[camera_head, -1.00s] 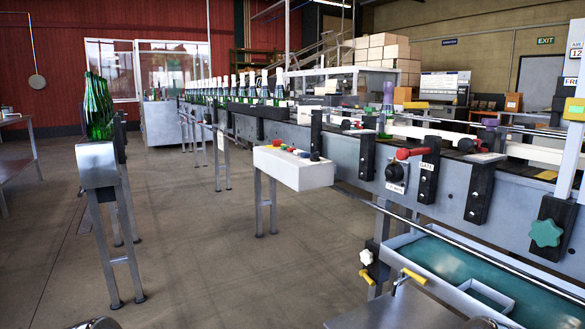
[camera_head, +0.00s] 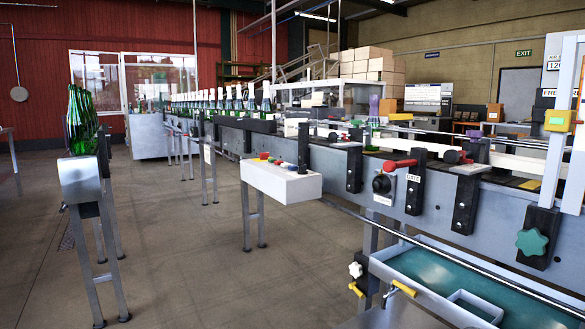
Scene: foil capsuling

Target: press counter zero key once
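A yellow-framed box with a greenish face (camera_head: 558,121) sits on the upright post at the right edge. I cannot tell which key is the counter zero key; no label that names it can be read at this distance. Neither of my grippers shows in the head view.
Green bottles (camera_head: 81,122) stand on a narrow grey conveyor end (camera_head: 82,180) at the left. A green-bottomed tray (camera_head: 462,279) with yellow handles juts out at the lower right. A green star knob (camera_head: 532,242) sticks out above it. The floor (camera_head: 185,265) between the conveyor end and the control box is clear.

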